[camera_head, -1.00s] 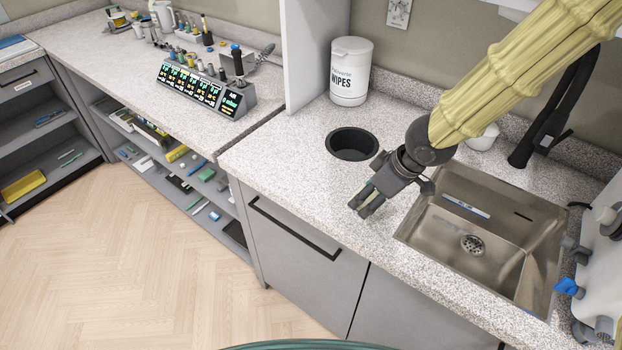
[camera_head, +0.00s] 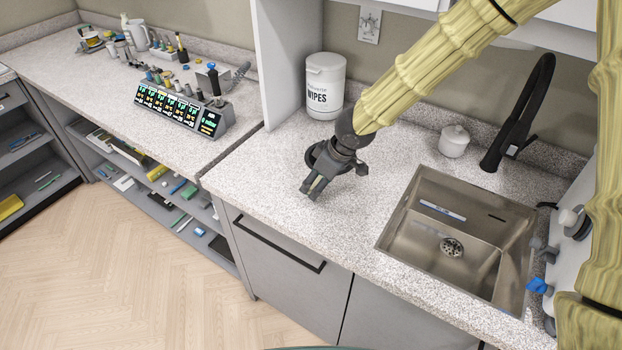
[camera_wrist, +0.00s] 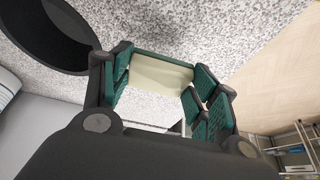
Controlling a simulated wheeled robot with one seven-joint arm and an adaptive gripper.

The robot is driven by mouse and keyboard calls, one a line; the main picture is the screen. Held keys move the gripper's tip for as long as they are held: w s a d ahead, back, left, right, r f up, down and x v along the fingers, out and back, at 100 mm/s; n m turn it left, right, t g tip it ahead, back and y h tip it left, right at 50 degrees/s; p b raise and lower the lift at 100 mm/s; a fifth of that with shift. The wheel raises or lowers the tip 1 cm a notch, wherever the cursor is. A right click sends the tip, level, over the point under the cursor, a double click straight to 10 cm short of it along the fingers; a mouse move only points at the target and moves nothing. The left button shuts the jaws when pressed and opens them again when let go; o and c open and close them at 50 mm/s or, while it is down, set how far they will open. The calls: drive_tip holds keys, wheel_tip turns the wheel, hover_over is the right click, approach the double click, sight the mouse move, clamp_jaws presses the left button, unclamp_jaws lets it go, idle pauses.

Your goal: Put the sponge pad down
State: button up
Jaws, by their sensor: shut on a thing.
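My gripper (camera_head: 314,187) is over the speckled counter (camera_head: 262,170), left of the sink. In the wrist view my gripper (camera_wrist: 163,80) is shut on a pale cream sponge pad (camera_wrist: 160,72) between its green-lined fingers. The speckled counter surface fills the space beyond the pad. In the head view I cannot make out the pad at the fingertips. I cannot tell whether the pad touches the counter.
A round black bin opening (camera_wrist: 45,35) lies beside my gripper; in the head view my arm mostly covers it. A white wipes tub (camera_head: 325,88) stands behind. The steel sink (camera_head: 440,215), black faucet (camera_head: 520,115) and small white lidded pot (camera_head: 454,141) are to the right. The counter's front strip is clear.

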drive_tip(key=shift+w+a+f+p, duration=0.1)
drive_tip(key=shift+w+a+p, duration=0.2)
drive_tip(key=shift+w, duration=0.35)
drive_tip(key=shift+w+a+p, duration=0.2)
drive_tip(key=shift+w+a, duration=0.2)
drive_tip(key=shift+w, duration=0.25)
drive_tip(key=f, duration=0.1)
drive_tip(key=f+p, duration=0.1)
drive_tip(key=f, duration=0.1)
drive_tip(key=shift+w+a+f, duration=0.15)
drive_tip(key=shift+w+f, duration=0.05)
drive_tip(key=shift+f, duration=0.05)
drive_tip(key=shift+f, duration=0.1)
drive_tip(key=shift+f, duration=0.15)
drive_tip(key=o, duration=0.7)
